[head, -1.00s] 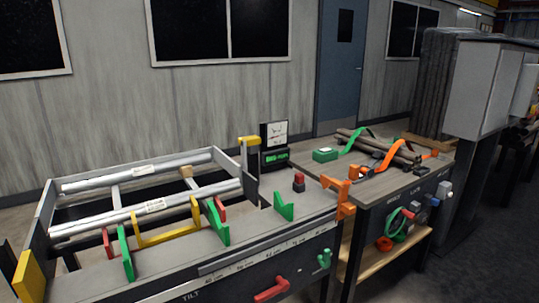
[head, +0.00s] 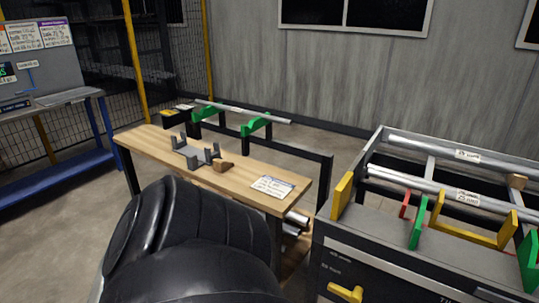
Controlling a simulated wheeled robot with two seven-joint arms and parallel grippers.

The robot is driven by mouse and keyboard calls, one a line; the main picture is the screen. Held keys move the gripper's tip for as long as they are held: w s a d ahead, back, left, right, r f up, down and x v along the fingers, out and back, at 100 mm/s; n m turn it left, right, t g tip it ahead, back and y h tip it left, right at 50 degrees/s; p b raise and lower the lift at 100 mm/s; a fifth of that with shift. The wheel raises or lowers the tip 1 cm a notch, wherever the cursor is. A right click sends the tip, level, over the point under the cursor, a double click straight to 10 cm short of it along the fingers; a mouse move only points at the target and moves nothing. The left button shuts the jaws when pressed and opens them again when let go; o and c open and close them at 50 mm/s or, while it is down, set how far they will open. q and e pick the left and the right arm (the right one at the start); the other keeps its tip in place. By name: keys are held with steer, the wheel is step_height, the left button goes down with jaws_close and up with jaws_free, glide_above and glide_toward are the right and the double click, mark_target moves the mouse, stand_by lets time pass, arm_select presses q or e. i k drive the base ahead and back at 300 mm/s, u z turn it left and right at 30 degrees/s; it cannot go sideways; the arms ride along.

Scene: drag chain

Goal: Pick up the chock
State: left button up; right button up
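A small brown wooden wedge, which looks like the chock (head: 223,165), lies on the light wooden bench (head: 243,184) in the head view, beside the right end of a grey bracketed fixture (head: 191,151). A second small wooden block (head: 516,181) sits by the pipes on the rack at the right; it could also be a chock. Neither gripper shows.
A paper card (head: 272,186) lies on the bench's right end. Behind it, a low frame with green cradles (head: 256,125) holds a pipe. The dark rack table (head: 388,235) stands at right, with a narrow gap between. A blue-framed table (head: 50,168) stands at left.

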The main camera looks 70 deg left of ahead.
mark_target(220, 166)
steer(key=u, duration=2.85)
steer(key=i, duration=0.85)
steer(key=u, duration=0.35)
